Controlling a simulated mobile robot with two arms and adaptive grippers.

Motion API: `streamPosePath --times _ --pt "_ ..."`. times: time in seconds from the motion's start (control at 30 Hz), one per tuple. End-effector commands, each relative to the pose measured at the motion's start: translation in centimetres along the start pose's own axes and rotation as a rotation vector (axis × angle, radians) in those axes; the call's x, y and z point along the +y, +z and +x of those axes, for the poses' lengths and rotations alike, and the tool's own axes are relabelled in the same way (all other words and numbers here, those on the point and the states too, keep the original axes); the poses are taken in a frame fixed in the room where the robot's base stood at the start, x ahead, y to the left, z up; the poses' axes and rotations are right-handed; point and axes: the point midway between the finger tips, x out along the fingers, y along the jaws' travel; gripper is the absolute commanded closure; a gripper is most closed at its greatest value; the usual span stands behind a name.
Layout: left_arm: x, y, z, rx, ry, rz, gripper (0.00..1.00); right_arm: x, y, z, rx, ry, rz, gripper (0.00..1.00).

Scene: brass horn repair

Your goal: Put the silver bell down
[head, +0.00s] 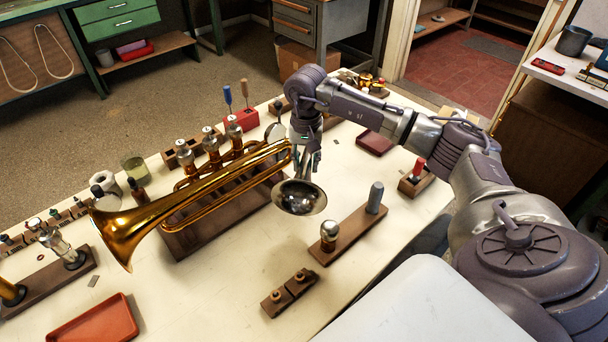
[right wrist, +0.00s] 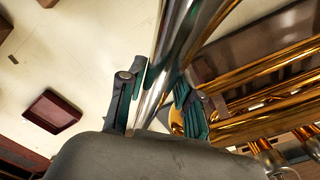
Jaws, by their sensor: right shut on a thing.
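The silver bell (head: 299,197) hangs flare-down from my right gripper (head: 307,158), in the middle of the head view. Its flare is just right of the brass horn (head: 190,193), over the white bench. I cannot tell how far it is above the top. In the right wrist view the bell's shiny tube (right wrist: 178,45) runs between the fingers of my right gripper (right wrist: 163,98), which is shut on it. The fingers hide part of the tube. My left gripper is not in view.
The horn rests on a wooden block. A board with a grey peg (head: 375,197) and a silver-topped post (head: 328,236) stands right of the bell. A small two-knob block (head: 289,292) and red tray (head: 93,322) lie nearer. Bare bench (head: 225,275) shows in front of the horn.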

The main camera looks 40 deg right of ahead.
Motion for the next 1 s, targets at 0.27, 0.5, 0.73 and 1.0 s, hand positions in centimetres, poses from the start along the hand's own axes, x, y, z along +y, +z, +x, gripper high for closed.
streamPosePath --times 0.27,0.5,0.73,1.0 --pt "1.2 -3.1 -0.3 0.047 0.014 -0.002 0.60 0.0 0.1 2.3 -0.001 0.000 0.000 1.00" --pt "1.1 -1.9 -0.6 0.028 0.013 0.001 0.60 0.0 0.1 5.3 0.000 -0.001 -0.001 1.00" --pt "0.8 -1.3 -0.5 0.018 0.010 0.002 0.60 0.0 0.0 5.4 0.002 -0.001 -0.001 1.00" --pt "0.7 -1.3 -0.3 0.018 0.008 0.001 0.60 0.0 0.1 5.6 0.001 -0.001 -0.001 0.41"
